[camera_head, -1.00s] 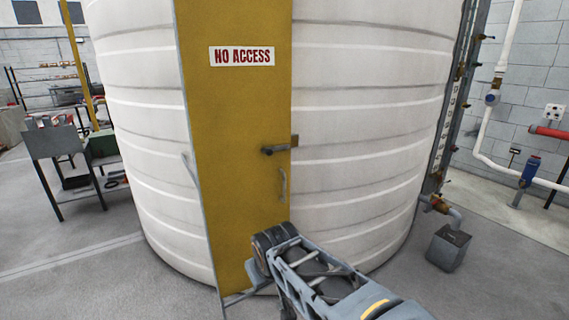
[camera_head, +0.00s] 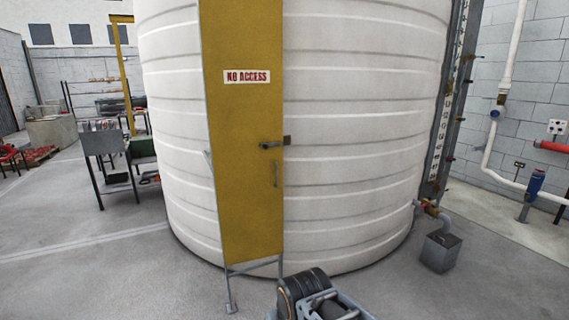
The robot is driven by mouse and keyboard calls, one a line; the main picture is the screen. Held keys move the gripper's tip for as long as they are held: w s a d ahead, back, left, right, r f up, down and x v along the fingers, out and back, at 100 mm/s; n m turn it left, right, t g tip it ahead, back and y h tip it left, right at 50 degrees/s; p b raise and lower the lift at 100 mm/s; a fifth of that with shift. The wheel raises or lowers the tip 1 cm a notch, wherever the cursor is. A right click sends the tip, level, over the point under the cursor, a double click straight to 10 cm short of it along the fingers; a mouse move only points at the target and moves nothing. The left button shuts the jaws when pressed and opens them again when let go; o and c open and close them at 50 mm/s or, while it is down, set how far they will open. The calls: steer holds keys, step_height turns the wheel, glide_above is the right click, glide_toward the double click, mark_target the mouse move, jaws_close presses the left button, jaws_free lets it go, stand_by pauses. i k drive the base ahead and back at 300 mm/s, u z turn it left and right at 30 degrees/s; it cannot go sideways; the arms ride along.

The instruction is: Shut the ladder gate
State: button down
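The ladder gate is a tall yellow panel (camera_head: 243,180) with a red-on-white "NO ACCESS" sign (camera_head: 247,76). It stands upright in front of the white ribbed tank, in the middle of the view. A dark lever latch (camera_head: 270,145) sits at its right edge, with a small bracket beside it. A grey pull handle (camera_head: 276,174) is below the latch. Part of my arm shows at the bottom, below and right of the gate, apart from the handle. My gripper itself cannot be made out. Whether the gate touches a frame behind it is hard to tell.
The large white tank (camera_head: 365,150) fills the space behind the gate. A small grey box (camera_head: 441,250) and pipe stand at the right. A work table (camera_head: 103,143) stands at the left. The grey floor (camera_head: 110,270) in front is mostly clear.

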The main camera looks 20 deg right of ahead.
mark_target(243, 40)
steer(key=z, duration=0.7)
steer(key=i, duration=1.35)
steer(key=u, duration=0.6)
steer(key=i, duration=0.5)
steer(key=u, duration=0.45)
